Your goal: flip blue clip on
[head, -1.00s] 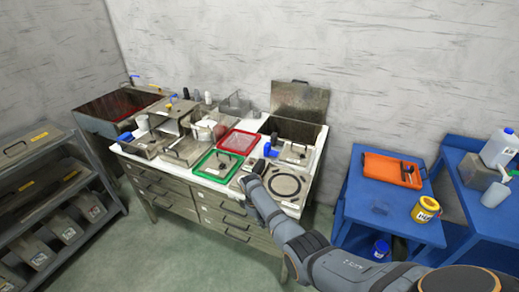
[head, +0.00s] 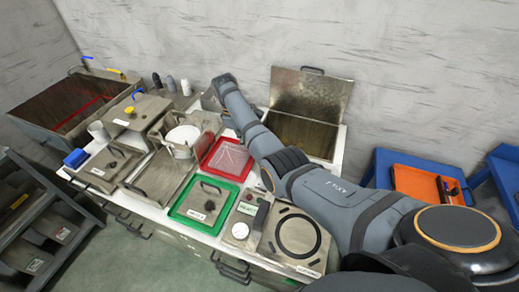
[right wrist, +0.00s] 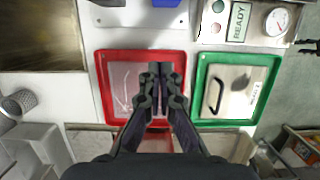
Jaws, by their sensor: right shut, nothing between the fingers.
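A blue piece (right wrist: 168,3) sits at the top edge of the right wrist view, beside the READY panel and mostly cut off. Another blue block (head: 76,158) lies on the far left of the bench in the head view. I cannot tell which one is the clip. My right gripper (right wrist: 160,80) is shut and empty in the right wrist view, in front of the red tray (right wrist: 101,95). In the head view my right arm reaches across the bench, its end (head: 222,84) near the back edge. My left gripper is not in view.
A green tray (head: 203,221) holds a metal lid. A READY panel (right wrist: 237,22) has a gauge. An open metal bin (head: 303,139) with raised lid stands at the back. A round ring plate (head: 298,236) is at the front right. An orange tray (head: 420,188) lies on a blue table.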

